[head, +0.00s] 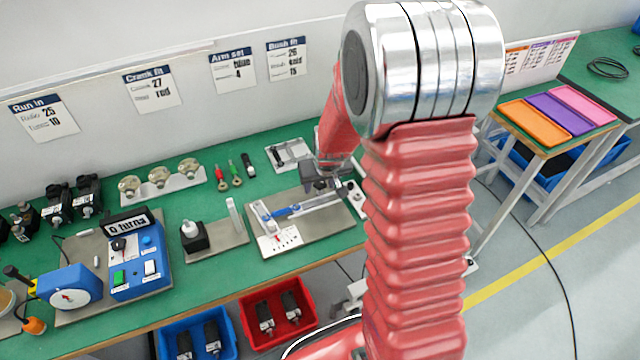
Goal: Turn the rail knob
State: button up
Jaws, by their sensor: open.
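A grey base plate (322,224) on the green bench carries a rail fixture. My gripper (322,188) is dark grey, open, and appears over the right half of the rail. Its fingertips are small and partly hidden, and contact cannot be told.
Left of the plate stand a black block with a white knob (192,236) and a blue control box (138,268). Behind are several round metal parts and screwdriver-like tools (220,178). Red (278,310) and blue (205,335) bins sit below the bench edge.

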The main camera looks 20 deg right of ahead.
jog(key=shift+c, duration=0.2)
jog(key=c, duration=1)
jog(key=shift+n+y, duration=0.5)
jog(key=shift+n, duration=0.9)
jog(key=o, duration=1)
jog(key=shift+o, duration=0.2)
